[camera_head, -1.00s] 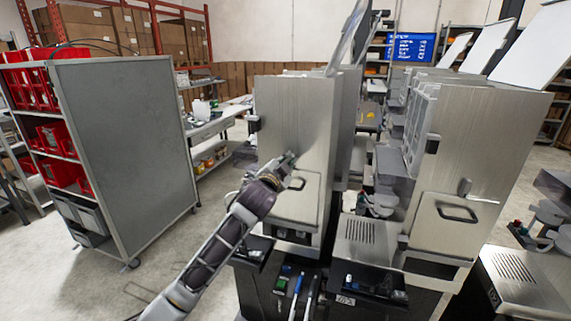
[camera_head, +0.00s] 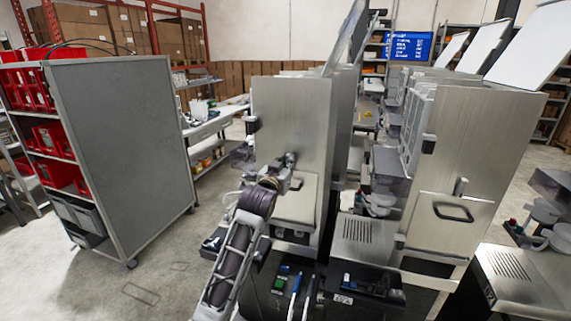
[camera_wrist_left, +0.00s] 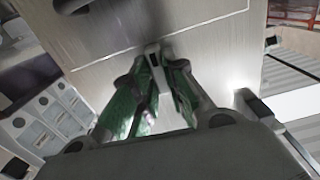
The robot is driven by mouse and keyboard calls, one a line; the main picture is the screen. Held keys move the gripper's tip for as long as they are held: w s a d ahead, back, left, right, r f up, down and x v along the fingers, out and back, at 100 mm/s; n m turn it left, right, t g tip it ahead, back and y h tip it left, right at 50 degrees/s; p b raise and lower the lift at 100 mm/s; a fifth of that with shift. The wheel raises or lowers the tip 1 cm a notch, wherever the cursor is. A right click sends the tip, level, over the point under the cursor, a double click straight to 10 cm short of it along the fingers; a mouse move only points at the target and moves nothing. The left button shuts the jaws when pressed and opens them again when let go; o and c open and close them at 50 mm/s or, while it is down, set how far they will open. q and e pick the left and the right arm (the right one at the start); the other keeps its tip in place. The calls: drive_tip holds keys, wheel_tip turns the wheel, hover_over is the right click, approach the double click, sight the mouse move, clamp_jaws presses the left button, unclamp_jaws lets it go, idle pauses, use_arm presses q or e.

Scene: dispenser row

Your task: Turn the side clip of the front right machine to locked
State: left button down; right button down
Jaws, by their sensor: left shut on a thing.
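Two tall brushed-steel machines stand at the front: one left of centre (camera_head: 290,115) and one at the right (camera_head: 470,140). My left gripper (camera_head: 291,160) is at the side panel of the left-of-centre one, just above its lower door (camera_head: 298,207). In the left wrist view the green-padded fingers (camera_wrist_left: 158,85) are shut on a small grey side clip (camera_wrist_left: 152,52), at the seam between panel and door. The fingers hide most of the clip, so its exact angle is unclear. The right-hand machine has its own grey clip (camera_head: 461,186), standing nearly upright. My right gripper is not in view.
A grey cart with red bins (camera_head: 120,150) stands at the left, with open floor between it and the machines. Black trays (camera_head: 365,283) with small items jut out below the machines. The right-hand machine's door has a dark handle (camera_head: 453,212).

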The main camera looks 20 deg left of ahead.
use_arm(q)
drive_tip(key=shift+f+n, duration=0.1)
drive_tip(key=shift+n, duration=0.2)
drive_tip(key=c, duration=1.4)
unclamp_jaws()
drive_tip(key=shift+c, duration=0.2)
drive_tip(key=s, duration=1.2)
drive_tip(key=shift+a, duration=0.15)
